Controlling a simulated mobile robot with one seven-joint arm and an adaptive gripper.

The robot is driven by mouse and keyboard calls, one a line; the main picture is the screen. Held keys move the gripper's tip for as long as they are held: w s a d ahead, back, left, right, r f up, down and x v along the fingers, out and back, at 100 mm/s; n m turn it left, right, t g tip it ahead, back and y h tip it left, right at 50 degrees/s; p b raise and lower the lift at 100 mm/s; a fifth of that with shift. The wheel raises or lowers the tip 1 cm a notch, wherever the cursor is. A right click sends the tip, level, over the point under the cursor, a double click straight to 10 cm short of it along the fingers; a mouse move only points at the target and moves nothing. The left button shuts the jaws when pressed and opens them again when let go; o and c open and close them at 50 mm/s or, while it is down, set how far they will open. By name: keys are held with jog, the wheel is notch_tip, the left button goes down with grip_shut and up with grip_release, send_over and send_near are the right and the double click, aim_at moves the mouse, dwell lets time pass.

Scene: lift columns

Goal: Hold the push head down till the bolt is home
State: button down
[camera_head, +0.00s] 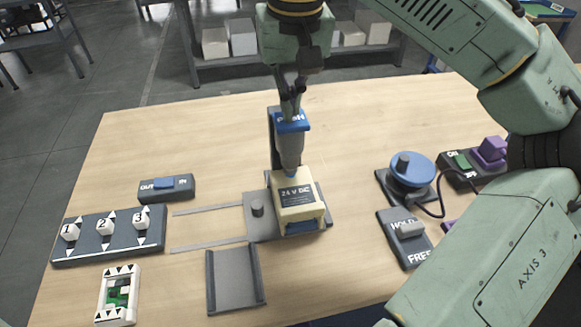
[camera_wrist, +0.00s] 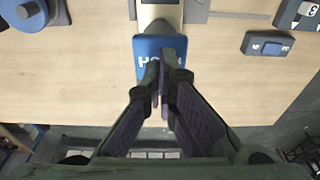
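The blue push head (camera_head: 291,125) with white lettering sits atop a grey upright cylinder over a cream block (camera_head: 318,208) marked 24 V DC. In the wrist view the push head (camera_wrist: 148,45) shows behind my fingertips, which hide part of its lettering. My gripper (camera_head: 291,112) points down at the push head, its fingers close together with nothing seen between them. The fingertips (camera_wrist: 163,82) are at the push head's top; I cannot tell how hard they touch. The bolt cannot be made out.
On the left are an OUT/IN switch (camera_head: 166,188), a numbered panel (camera_head: 108,252) and a small white-framed board (camera_head: 118,297). A grey tray (camera_head: 232,301) lies in front. On the right are a blue knob (camera_head: 412,170), a HOLD/FREE switch (camera_head: 404,250) and an ON switch (camera_head: 462,172).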

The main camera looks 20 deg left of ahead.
jog(key=shift+f+b, duration=0.5)
jog(key=shift+f, duration=0.5)
jog(key=shift+f+p, duration=0.2)
jog(key=shift+p, duration=0.15)
dwell(0.7)
jog(key=shift+r+p, duration=0.15)
jog(key=shift+p, duration=0.2)
jog(key=shift+f, duration=0.35)
dwell(1.0)
jog(key=shift+r+p, duration=0.15)
jog(key=shift+p, duration=0.45)
jog(key=shift+f+p, duration=0.3)
jog(key=shift+f, duration=0.2)
dwell(2.0)
jog(key=shift+r, duration=0.1)
jog(key=shift+r, duration=4)
